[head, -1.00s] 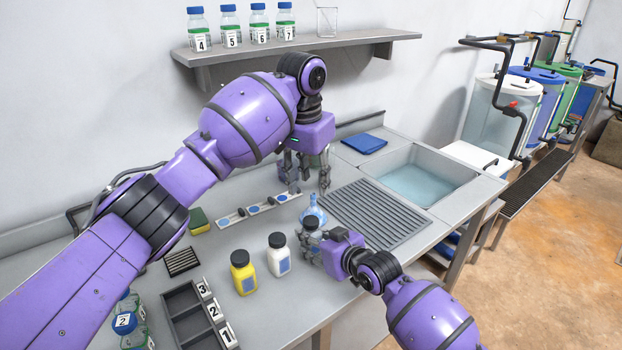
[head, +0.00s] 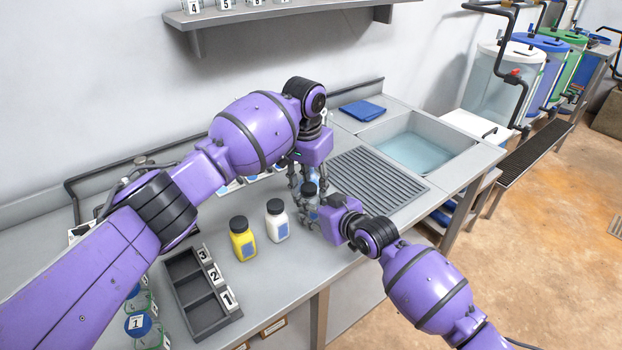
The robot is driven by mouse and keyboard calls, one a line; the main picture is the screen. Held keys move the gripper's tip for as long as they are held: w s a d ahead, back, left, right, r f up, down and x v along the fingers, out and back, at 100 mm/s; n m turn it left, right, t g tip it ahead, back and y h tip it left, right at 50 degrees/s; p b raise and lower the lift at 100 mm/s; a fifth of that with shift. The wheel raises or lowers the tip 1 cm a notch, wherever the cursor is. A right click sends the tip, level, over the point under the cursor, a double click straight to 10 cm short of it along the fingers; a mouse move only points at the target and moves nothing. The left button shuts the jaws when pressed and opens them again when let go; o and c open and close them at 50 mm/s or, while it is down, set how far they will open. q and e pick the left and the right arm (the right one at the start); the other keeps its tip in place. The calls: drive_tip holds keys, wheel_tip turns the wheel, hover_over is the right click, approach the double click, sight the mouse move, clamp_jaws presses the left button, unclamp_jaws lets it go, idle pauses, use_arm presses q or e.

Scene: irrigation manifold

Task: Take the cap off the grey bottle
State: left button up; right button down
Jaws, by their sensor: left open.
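The grey bottle (head: 309,201) stands on the counter with its black cap (head: 308,187) on top. My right gripper (head: 312,213) comes in from the right, its fingers closed around the bottle's body and covering much of it. My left gripper (head: 306,183) is open and points down right at the cap, its fingers partly behind the cap in this view. I cannot tell whether they touch it.
A white bottle (head: 277,224) and a yellow bottle (head: 243,241), both black-capped, stand close by on the left. A numbered grey rack (head: 203,306) is at the front. A ribbed drainboard (head: 375,182) and a sink (head: 423,150) lie to the right.

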sight(311, 188)
use_arm(q)
drive_tip(key=shift+c, duration=0.5)
clamp_jaws()
drive_tip(key=shift+r, duration=0.2)
drive_tip(key=shift+r, duration=0.9)
drive_tip(key=shift+r, duration=0.15)
drive_tip(key=shift+r, duration=1.9)
use_arm(e)
drive_tip(key=c, duration=1.1)
unclamp_jaws()
